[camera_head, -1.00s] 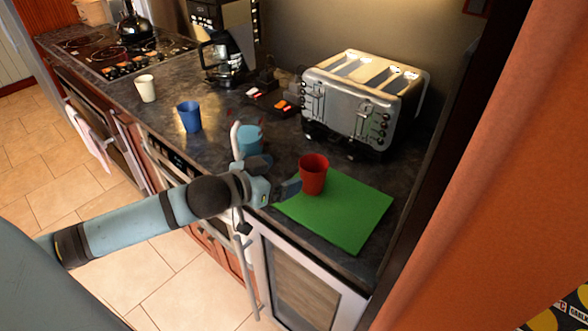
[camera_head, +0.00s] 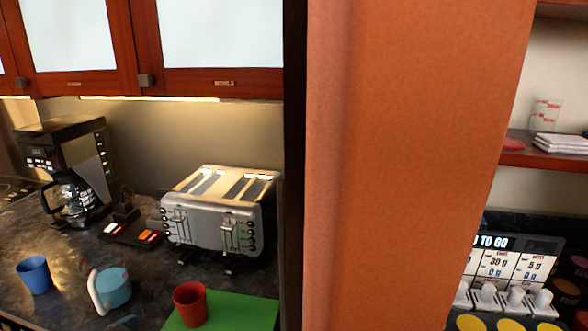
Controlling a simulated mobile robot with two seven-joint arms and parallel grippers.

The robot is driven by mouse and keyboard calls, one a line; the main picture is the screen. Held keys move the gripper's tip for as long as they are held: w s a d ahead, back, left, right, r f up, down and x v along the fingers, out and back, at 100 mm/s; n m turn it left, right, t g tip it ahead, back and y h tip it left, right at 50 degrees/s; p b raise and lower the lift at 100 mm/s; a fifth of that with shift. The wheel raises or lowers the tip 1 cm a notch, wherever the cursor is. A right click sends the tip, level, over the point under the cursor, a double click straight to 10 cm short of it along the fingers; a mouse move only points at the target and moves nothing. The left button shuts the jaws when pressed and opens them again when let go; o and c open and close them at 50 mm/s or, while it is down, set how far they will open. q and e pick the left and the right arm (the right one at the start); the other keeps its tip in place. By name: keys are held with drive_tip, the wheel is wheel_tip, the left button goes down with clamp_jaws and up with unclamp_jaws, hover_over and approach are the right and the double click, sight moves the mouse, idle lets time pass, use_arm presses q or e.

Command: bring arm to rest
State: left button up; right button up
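A red cup (camera_head: 190,304) stands upright on a green mat (camera_head: 243,315) on the dark counter, at the bottom of the head view. A small bluish piece at the bottom edge, left of the red cup, looks like the tip of my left gripper (camera_head: 126,322). It appears apart from the cup, and its finger opening cannot be made out. The rest of my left arm is outside the picture. My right gripper is not in view.
A blue cup (camera_head: 34,275) and a teal cup-like object (camera_head: 115,286) with a curved white part stand on the counter. Behind are a silver toaster (camera_head: 212,222) and a coffee maker (camera_head: 75,165). An orange panel (camera_head: 415,170) blocks the middle right; shelves (camera_head: 550,153) lie beyond it.

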use_arm(q)
drive_tip(key=s+d+f+g+p, duration=0.2)
drive_tip(key=s+d+f+p, duration=0.7)
drive_tip(key=s+f, duration=0.5)
drive_tip(key=shift+d+f+g+y, duration=0.3)
drive_tip(key=shift+d+f+y, duration=0.1)
drive_tip(key=shift+d, duration=0.6)
